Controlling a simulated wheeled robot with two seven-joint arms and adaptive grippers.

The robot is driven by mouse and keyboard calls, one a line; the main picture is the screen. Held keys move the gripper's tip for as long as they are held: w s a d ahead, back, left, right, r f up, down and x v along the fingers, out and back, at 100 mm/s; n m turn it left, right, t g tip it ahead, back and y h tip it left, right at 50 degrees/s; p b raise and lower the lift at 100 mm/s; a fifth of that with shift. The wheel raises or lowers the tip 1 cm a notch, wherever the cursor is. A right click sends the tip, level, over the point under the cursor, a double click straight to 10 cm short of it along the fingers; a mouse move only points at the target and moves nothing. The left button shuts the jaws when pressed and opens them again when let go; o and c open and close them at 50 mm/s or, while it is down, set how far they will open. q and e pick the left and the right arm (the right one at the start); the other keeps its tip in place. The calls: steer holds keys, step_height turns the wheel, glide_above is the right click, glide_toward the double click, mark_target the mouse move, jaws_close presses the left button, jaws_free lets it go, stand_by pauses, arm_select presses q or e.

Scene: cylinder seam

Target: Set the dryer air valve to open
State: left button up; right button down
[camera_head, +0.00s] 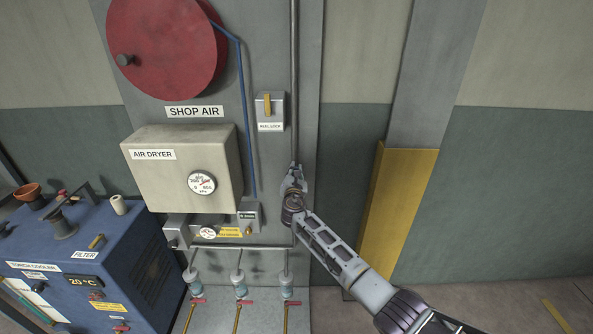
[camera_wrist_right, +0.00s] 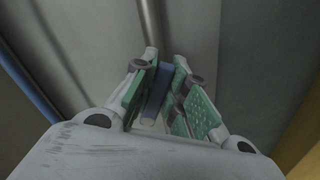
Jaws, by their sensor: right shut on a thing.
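The beige air dryer box (camera_head: 165,178), labelled AIR DRYER with a round gauge (camera_head: 201,183), is on the grey panel. A grey vertical pipe (camera_head: 294,70) runs down to its right. My right gripper (camera_head: 291,178) is at this pipe, right of the dryer, and covers what it holds in the head view. In the right wrist view my right gripper (camera_wrist_right: 160,90) is shut on a narrow blue handle (camera_wrist_right: 158,85) between its green pads, and the pipe (camera_wrist_right: 149,22) rises beyond. The valve body and any label on it are hidden. My left gripper is not in view.
A red reel (camera_head: 170,45), a blue hose (camera_head: 246,120) and a reel lock box (camera_head: 270,110) are above and left. Small drain fittings (camera_head: 240,285) hang below. A blue torch cooler (camera_head: 90,260) stands at left. A yellow post (camera_head: 400,205) is at right.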

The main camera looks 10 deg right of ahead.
steer(key=shift+a+n+p, duration=0.15)
steer(key=shift+n+p, duration=0.15)
steer(key=shift+n, duration=0.1)
steer(key=shift+a+n+p, duration=0.15)
steer(key=shift+n+p, duration=0.15)
steer(key=shift+a+r+n+p, duration=0.1)
steer(key=shift+a+n+p, duration=0.05)
steer(key=shift+n+p, duration=0.2)
steer(key=shift+w+a+n+p, duration=0.1)
steer(key=shift+a+n+p, duration=0.15)
steer(key=shift+n+p, duration=0.25)
steer(key=shift+a+n+p, duration=0.25)
steer(key=shift+n, duration=0.4)
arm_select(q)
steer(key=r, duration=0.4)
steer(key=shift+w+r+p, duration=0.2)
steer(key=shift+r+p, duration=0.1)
arm_select(e)
steer(key=shift+a+n, duration=0.15)
steer(key=shift+n, duration=0.35)
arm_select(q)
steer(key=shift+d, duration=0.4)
